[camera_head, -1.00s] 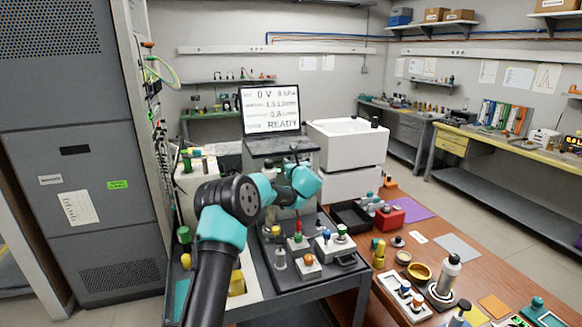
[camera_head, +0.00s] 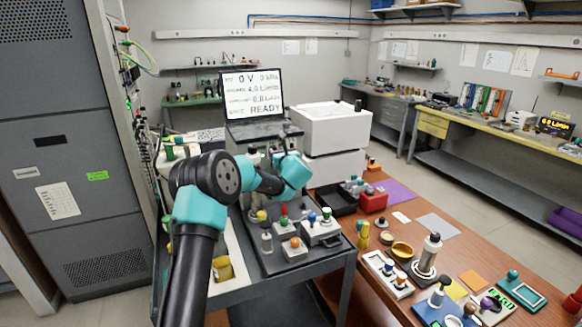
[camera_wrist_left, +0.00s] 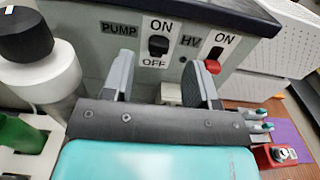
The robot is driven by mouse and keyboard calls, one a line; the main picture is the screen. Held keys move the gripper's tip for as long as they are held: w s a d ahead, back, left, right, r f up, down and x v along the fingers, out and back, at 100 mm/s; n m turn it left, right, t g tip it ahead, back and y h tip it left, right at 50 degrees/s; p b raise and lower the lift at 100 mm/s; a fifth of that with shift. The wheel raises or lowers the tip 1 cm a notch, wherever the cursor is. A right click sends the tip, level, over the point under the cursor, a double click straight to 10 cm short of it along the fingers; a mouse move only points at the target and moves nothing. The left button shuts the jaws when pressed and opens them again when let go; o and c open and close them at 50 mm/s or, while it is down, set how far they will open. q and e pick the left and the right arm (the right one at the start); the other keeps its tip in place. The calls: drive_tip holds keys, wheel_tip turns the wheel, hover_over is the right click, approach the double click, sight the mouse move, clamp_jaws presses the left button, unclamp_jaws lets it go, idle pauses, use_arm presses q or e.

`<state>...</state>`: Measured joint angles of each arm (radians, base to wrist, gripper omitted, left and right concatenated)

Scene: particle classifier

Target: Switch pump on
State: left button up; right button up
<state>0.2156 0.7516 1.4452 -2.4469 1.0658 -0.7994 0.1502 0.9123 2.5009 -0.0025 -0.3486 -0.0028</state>
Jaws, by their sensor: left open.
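The pump switch (camera_wrist_left: 158,46) is a small black toggle on the grey panel (camera_wrist_left: 85,35), labelled PUMP, with ON above and OFF below. I cannot tell its position for sure. My left gripper (camera_wrist_left: 165,65) is open, its two grey fingers apart and pointing at the panel. The pump switch shows between the fingers, with no visible contact. The HV switch (camera_wrist_left: 212,66), with a red lower part, sits to the right, partly behind the right finger. In the head view my left arm covers the panel front below the display (camera_head: 252,94), which reads READY.
A black-capped pale bottle (camera_wrist_left: 45,75) stands left of the gripper. A cart tray with several small coloured-cap items (camera_head: 290,248) lies below the arm. A white box (camera_head: 330,127) stands right of the display. The brown table (camera_head: 385,262) holds several containers.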

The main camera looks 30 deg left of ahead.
use_arm(q)
drive_tip(key=v, duration=1.2)
drive_tip(key=shift+s+d, duration=0.25)
drive_tip(key=shift+s, duration=0.05)
